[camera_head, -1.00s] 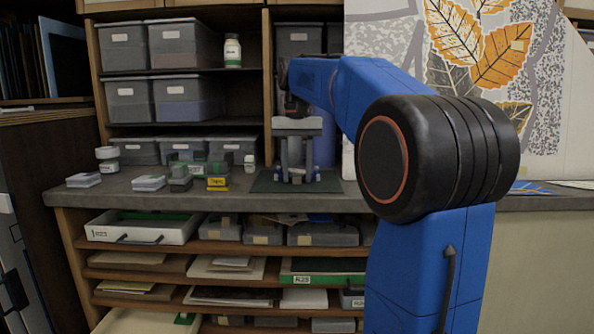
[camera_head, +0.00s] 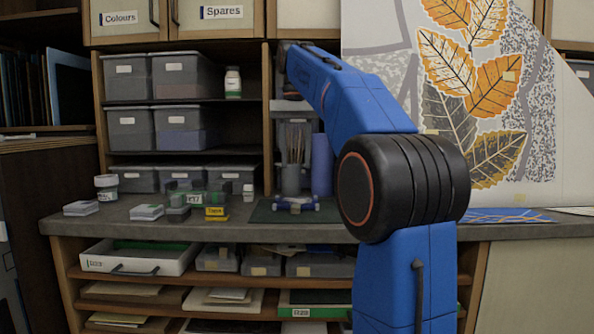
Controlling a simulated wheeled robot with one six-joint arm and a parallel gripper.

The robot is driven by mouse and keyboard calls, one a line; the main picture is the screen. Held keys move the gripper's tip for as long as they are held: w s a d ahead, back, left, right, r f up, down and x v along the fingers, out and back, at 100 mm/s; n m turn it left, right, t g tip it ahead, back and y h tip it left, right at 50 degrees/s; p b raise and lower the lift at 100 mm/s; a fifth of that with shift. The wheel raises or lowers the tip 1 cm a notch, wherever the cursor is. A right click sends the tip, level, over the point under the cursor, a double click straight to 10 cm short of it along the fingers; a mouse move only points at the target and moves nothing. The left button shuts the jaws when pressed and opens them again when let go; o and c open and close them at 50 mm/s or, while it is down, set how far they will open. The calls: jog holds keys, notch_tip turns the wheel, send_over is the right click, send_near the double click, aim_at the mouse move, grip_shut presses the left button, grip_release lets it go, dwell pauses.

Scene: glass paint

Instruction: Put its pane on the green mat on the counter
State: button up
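The dark green mat (camera_head: 262,213) lies on the counter (camera_head: 150,229), left of my blue arm. A small grey and blue object (camera_head: 296,205) sits on the mat; I cannot tell whether a glass pane lies under it. My arm reaches up and back, and its wrist end (camera_head: 288,70) is above the mat, in front of the shelf. The fingers do not stand out from the grey bins behind, so their opening and any load cannot be told.
A brush pot (camera_head: 292,179) and a blue cylinder (camera_head: 322,164) stand behind the mat. A yellow-and-black box (camera_head: 216,212), small blocks and a white jar (camera_head: 107,187) are to the left. A leaf-patterned panel (camera_head: 480,100) stands at right.

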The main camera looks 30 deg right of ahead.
jog(key=shift+n+t, duration=0.6)
jog(key=shift+n, duration=0.3)
jog(key=s+a+f, duration=0.2)
jog(key=s+f, duration=0.1)
jog(key=s+a+f, duration=0.3)
jog(key=shift+a+f, duration=0.15)
jog(key=shift+a, duration=0.1)
jog(key=s+a+f+n+t, duration=0.1)
jog(key=s+a+f, duration=0.2)
jog(key=s+f, duration=0.4)
jog(key=s+a+f+n+t, duration=0.1)
jog(key=s+f, duration=0.6)
jog(key=f, duration=0.8)
jog(key=s+a+f+n+t, duration=0.1)
jog(key=s+a+f+n, duration=0.2)
jog(key=f, duration=0.7)
jog(key=s+a, duration=0.2)
jog(key=s, duration=0.2)
jog(key=shift+a+f+t, duration=0.25)
jog(key=shift+f+t, duration=0.05)
jog(key=shift+f, duration=0.1)
